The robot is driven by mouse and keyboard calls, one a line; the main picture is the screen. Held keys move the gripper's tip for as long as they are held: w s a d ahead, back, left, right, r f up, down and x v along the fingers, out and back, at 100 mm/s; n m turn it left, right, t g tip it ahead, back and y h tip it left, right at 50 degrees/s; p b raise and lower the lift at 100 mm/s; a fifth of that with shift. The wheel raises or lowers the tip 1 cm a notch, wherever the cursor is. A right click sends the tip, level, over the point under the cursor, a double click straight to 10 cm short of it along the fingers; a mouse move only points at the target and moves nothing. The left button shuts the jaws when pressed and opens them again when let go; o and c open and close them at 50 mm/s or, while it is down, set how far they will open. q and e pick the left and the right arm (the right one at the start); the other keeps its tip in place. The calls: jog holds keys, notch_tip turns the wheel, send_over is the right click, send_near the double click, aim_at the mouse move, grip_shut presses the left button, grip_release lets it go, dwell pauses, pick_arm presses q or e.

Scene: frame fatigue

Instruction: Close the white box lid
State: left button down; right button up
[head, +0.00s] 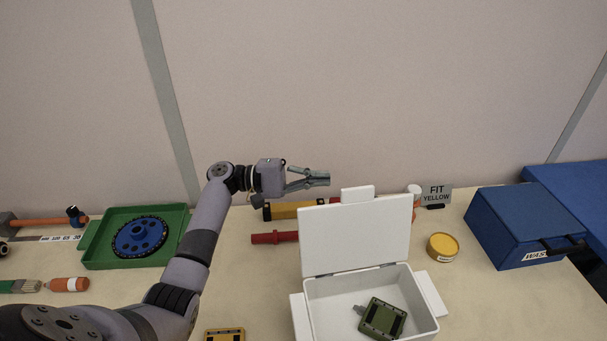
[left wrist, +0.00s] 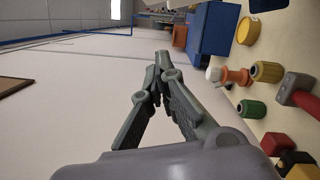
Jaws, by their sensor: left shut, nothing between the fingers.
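The white box (head: 361,297) stands on the table at the front centre. Its white lid (head: 358,236) is open and stands up at the back edge, with a tab on top. A green block-like part (head: 382,318) lies inside the box. My left gripper (head: 322,179) is shut and empty, behind and above the lid's upper left corner, apart from the lid as far as I can tell. In the left wrist view its fingers (left wrist: 162,68) meet with nothing between them. The box is not seen in that view. My right gripper is not in view.
A blue box (head: 525,226) with a dark handle stands at the right. A yellow round container (head: 442,247) is between it and the white box. A red tool (head: 273,238) lies left of the lid. A green tray (head: 136,237) with a blue wheel is at the left.

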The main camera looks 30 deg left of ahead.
pick_arm(q)
jog(key=s+d+r+p, duration=0.1)
jog(key=d+p, duration=0.2)
jog(key=d, duration=0.3)
jog(key=shift+s+r, duration=0.25)
jog(key=shift+r, duration=0.05)
